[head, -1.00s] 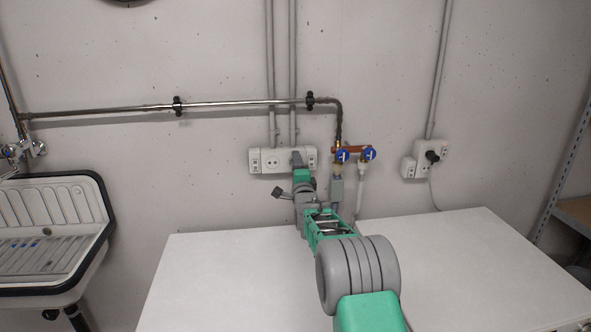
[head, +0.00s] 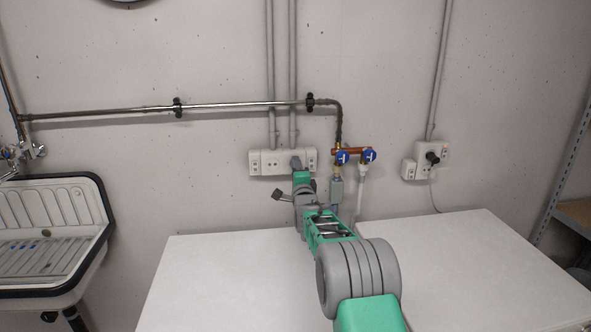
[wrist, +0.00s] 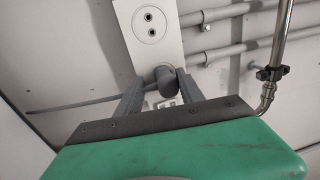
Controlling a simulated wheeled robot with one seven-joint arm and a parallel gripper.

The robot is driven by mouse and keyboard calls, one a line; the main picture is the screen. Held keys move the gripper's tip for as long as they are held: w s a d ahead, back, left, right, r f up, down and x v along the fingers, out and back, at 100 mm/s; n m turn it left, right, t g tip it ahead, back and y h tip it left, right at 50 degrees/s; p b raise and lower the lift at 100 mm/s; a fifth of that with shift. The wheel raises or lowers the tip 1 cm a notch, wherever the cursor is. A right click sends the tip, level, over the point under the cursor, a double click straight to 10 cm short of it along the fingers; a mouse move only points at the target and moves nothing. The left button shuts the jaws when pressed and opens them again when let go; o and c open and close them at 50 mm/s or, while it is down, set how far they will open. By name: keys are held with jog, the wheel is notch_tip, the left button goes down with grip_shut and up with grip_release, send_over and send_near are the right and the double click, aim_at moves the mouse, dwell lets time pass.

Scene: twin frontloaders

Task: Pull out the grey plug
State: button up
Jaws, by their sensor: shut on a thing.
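The grey plug (wrist: 165,77) shows in the wrist view between the two fingers of my gripper (wrist: 161,84), with a grey cable (wrist: 72,105) running off to the left. My gripper is shut on it. The plug is in front of the white socket panel (wrist: 147,24), which has a round empty socket above the plug in this view. In the head view my gripper (head: 296,162) is at the right part of the panel (head: 255,162) and hides the plug. I cannot tell how deep the plug sits in its socket.
Blue-handled valves (head: 342,157) and a pipe are close to the right of my gripper. A black plug (head: 433,158) sits in another socket at the right. White worktops (head: 220,275) lie below my arm. A sink (head: 50,230) is at the left.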

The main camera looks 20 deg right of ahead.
jog(key=shift+r, duration=0.25)
grip_shut()
jog(key=shift+b+v, duration=2.2)
jog(key=shift+v, duration=0.8)
